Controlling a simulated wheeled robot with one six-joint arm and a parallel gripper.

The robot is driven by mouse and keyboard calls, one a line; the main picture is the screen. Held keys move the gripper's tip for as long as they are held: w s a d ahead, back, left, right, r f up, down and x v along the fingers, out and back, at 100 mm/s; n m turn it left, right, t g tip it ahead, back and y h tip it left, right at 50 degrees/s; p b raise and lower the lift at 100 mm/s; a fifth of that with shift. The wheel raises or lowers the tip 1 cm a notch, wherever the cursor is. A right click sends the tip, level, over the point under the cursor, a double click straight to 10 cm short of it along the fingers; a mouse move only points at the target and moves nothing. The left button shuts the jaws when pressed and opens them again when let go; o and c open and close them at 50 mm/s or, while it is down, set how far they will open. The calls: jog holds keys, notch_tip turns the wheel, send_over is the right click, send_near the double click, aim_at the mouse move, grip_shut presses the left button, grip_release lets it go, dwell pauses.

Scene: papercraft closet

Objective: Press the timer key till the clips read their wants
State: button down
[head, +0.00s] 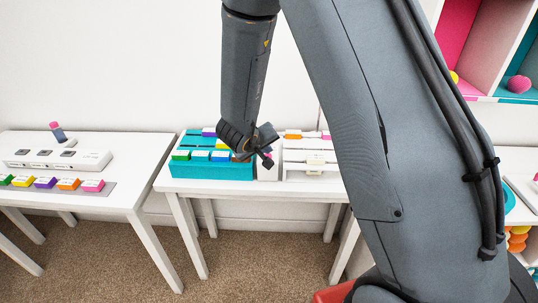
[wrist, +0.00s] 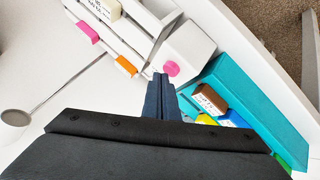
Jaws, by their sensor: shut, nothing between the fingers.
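A round pink key (wrist: 172,68) sits on the end of a white block (wrist: 190,50) in the wrist view. I take it for the timer key. My gripper (wrist: 161,78) is shut and empty, its tips close beside the key; I cannot tell whether they touch it. In the head view my gripper (head: 267,160) is above the white block (head: 268,173). A cream clip (wrist: 104,8) with small print, a pink clip (wrist: 88,32) and an orange clip (wrist: 126,66) are on the white rack beside the block. The print is too small to read.
A teal box (head: 212,171) with several coloured clips stands left of the block, close to my gripper. A left table (head: 130,200) holds a white keyed device (head: 85,160) and a row of coloured clips. Pink and teal shelves (head: 480,50) are at right.

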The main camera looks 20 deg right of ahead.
jog(key=shift+f, duration=0.15)
jog(key=shift+f, duration=0.3)
dwell(0.4)
jog(key=shift+r+p, duration=0.15)
jog(key=shift+p, duration=0.25)
jog(key=shift+r+p, duration=0.3)
jog(key=shift+p, duration=0.35)
jog(key=shift+r, duration=0.1)
notch_tip(320, 180, up, 6)
jog(key=p, duration=0.7)
jog(key=shift+w, duration=0.1)
